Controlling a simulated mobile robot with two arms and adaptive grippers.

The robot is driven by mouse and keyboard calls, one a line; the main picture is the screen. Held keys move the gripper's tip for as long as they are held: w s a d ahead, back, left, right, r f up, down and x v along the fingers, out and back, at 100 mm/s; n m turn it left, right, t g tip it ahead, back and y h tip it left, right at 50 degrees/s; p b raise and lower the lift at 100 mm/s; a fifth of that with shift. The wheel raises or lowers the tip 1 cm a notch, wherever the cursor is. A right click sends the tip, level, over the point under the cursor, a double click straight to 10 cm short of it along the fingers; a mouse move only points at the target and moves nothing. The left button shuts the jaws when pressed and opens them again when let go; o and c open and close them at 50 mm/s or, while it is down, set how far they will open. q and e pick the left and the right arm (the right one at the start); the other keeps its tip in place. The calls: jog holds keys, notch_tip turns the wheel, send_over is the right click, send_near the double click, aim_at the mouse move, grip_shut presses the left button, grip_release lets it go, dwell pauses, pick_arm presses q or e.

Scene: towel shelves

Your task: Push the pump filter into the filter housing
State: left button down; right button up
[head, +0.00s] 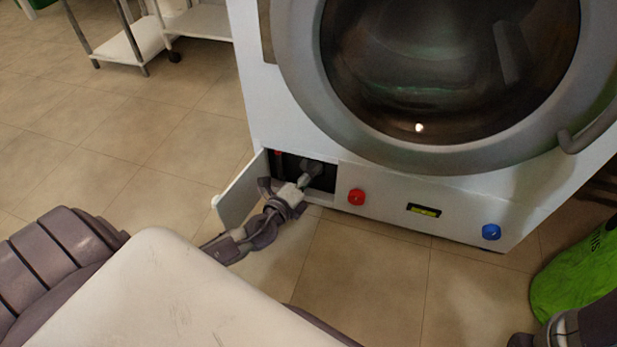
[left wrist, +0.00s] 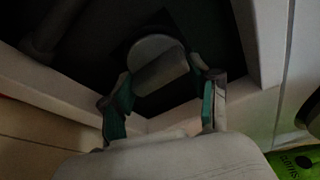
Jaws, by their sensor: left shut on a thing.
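The filter housing is a dark opening (head: 323,179) low at the left of the white washing machine's front, with its white flap (head: 243,191) swung open. My left gripper (head: 307,176) reaches into the opening from the front. In the left wrist view its teal-padded fingers (left wrist: 162,72) are shut on a grey, rounded piece, the pump filter (left wrist: 157,58). The filter lies in front of the dark interior; how deep it sits is too dark to tell. Part of my right arm shows at the lower right corner in the head view; its fingers are not clear.
The flap stands close to the left of my gripper. A red knob (head: 356,197), a small level (head: 424,210) and a blue knob (head: 491,232) are on the machine's lower panel. A green bag (head: 580,280) stands at the right. A cart (head: 198,20) is at the back left.

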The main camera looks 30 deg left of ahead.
pick_arm(q)
jog(key=shift+w, duration=0.25)
jog(key=shift+c, duration=1)
grip_release()
jog(key=s+r, duration=0.1)
jog(key=s, duration=1.1)
jog(key=shift+a, duration=0.15)
